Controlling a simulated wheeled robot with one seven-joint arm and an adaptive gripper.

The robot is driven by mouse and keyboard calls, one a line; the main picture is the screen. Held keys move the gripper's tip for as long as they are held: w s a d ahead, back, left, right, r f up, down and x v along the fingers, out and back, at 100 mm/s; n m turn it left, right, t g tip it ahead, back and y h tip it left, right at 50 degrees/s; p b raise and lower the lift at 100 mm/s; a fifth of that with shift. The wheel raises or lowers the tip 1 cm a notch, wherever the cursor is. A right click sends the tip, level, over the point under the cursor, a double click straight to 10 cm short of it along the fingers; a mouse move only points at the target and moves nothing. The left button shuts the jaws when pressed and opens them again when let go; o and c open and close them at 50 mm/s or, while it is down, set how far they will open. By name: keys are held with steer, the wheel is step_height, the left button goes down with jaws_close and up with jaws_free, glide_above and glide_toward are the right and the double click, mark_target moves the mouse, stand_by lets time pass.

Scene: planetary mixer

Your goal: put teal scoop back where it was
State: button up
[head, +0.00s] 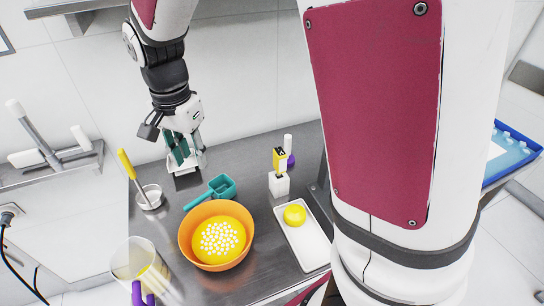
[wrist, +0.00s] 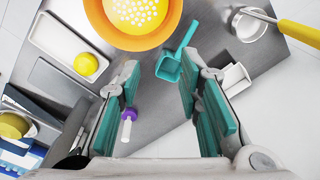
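The teal scoop (head: 222,186) lies on the metal table, just behind the orange bowl, with its handle pointing to the lower left in the head view. In the wrist view the scoop (wrist: 170,68) shows beyond the fingertips, within the gap between them and nearer the right finger. My gripper (head: 186,166) is above the table, to the left of and behind the scoop in the head view. In the wrist view its two teal-padded fingers (wrist: 158,75) stand wide apart, with nothing held between them. The scoop appears clear of both fingers.
The orange bowl (head: 187,244) holds yellow contents with white dots. A metal cup (head: 149,197) with a yellow-handled tool stands left, a clear jug (head: 135,262) at front left. A white tray (head: 306,247) with a yellow ball (head: 295,215) and a white block (head: 279,185) are right.

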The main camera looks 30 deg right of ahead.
steer(key=s+d+r+n+t, duration=0.1)
steer(key=s+d+r+n, duration=0.1)
steer(key=s, duration=0.5)
steer(key=s+d+r+n+t, duration=0.1)
steer(key=s+d+r+n, duration=0.2)
steer(key=s, duration=0.4)
steer(key=s+d+r+n+t, duration=0.1)
steer(key=s+d+r+n, duration=0.1)
steer(key=s+r+n, duration=0.2)
steer(key=shift+s+d+r+n, duration=0.35)
steer(key=shift+s+n, duration=0.75)
steer(key=shift+s, duration=0.75)
steer(key=shift+r, duration=0.15)
steer(key=shift+r+t+p, duration=0.3)
steer(key=shift+r+p, duration=0.1)
